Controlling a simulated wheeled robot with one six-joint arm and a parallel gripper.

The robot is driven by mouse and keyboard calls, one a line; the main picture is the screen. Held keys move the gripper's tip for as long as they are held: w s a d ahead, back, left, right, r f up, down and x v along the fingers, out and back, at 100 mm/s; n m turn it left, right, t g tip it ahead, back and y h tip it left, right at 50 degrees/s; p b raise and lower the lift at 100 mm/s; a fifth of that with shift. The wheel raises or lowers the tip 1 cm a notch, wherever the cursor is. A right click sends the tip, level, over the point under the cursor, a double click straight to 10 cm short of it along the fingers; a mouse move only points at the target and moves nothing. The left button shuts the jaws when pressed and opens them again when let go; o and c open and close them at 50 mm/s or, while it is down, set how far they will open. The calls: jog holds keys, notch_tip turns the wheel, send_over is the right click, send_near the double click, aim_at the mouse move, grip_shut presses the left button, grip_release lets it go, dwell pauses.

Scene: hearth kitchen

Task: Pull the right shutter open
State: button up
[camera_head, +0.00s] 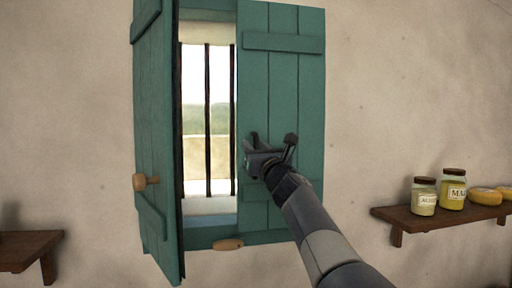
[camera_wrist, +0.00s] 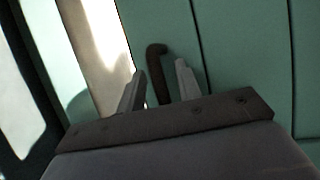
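The right shutter (camera_head: 283,90) is a green plank panel that looks closed over the right part of the window. My gripper (camera_head: 271,142) is in front of its left half, near the free edge. In the wrist view, the green planks of this shutter (camera_wrist: 245,50) fill the right side. A dark hooked handle (camera_wrist: 157,72) shows between the two fingers of my gripper (camera_wrist: 160,78), with small gaps on both sides. The fingers are apart. I cannot tell how deep the handle sits between them. In the head view the handle is not clearly seen behind my gripper.
The left shutter (camera_head: 155,110) stands swung outward into the room, with a wooden knob (camera_head: 146,182). Barred window (camera_head: 207,120) shows between the shutters. A wooden piece (camera_head: 228,245) is at the bottom frame. A shelf (camera_head: 440,218) with jars is at right, another shelf (camera_head: 30,248) at left.

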grip_shut()
dwell(0.5)
